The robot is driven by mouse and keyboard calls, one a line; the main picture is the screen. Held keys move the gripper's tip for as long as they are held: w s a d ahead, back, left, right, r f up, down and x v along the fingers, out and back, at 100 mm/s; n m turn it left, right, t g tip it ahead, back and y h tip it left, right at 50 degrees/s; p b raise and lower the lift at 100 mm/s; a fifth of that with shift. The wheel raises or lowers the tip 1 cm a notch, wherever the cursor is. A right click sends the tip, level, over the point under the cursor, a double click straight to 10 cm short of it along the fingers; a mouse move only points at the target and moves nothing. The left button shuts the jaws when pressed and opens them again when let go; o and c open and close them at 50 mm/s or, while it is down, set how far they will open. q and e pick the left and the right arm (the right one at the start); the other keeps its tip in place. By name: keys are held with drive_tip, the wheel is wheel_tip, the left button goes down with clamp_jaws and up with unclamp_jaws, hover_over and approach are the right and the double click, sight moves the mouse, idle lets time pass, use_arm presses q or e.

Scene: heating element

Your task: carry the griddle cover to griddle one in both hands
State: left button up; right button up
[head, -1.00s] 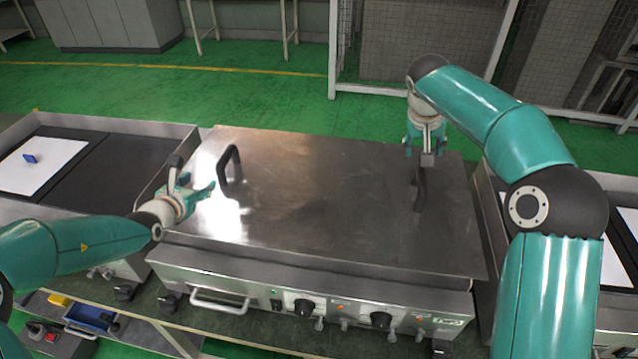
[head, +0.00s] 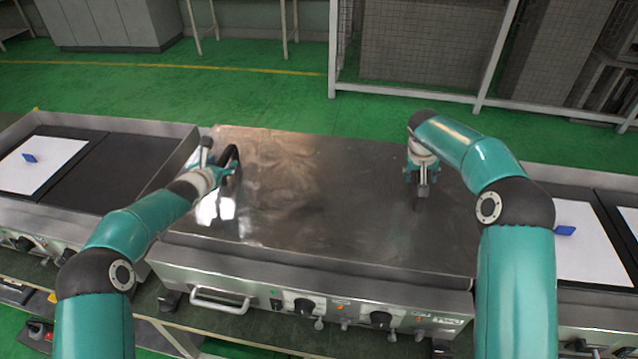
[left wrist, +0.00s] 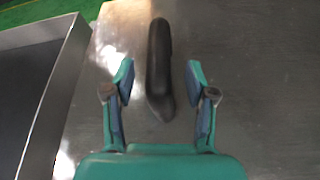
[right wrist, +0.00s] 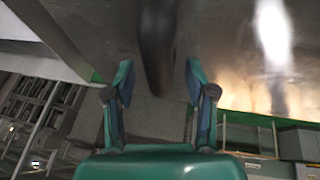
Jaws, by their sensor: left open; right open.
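The griddle cover (head: 320,215) is a flat steel sheet with two dark upright handles, lying on the middle griddle. My left gripper (head: 226,170) is at the left handle (head: 234,153). In the left wrist view, its open fingers (left wrist: 159,78) stand on either side of the handle's near end (left wrist: 159,65), with gaps. My right gripper (head: 421,188) points down at the right handle (head: 417,204), which it mostly hides. In the right wrist view, its fingers (right wrist: 158,80) are open on either side of that handle (right wrist: 157,45). Neither gripper is closed on a handle.
A left griddle (head: 110,175) holds a white sheet (head: 38,165) with a small blue object (head: 29,158). A right griddle carries another white sheet (head: 590,255) and blue object (head: 564,231). Raised steel rims stand beside the cover.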

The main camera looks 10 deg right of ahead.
use_arm(q)
drive_tip(key=shift+w+d+f, duration=0.1)
drive_tip(key=shift+w+f, duration=0.2)
drive_tip(key=shift+w, duration=0.3)
use_arm(e)
drive_tip(key=shift+w+d+f, duration=0.2)
drive_tip(key=shift+f, duration=0.35)
use_arm(q)
clamp_jaws()
use_arm(e)
clamp_jaws()
use_arm(q)
drive_tip(key=shift+w+r, duration=0.1)
drive_tip(key=shift+r, duration=0.3)
use_arm(e)
drive_tip(key=shift+w+r, duration=0.1)
drive_tip(key=shift+r, duration=0.15)
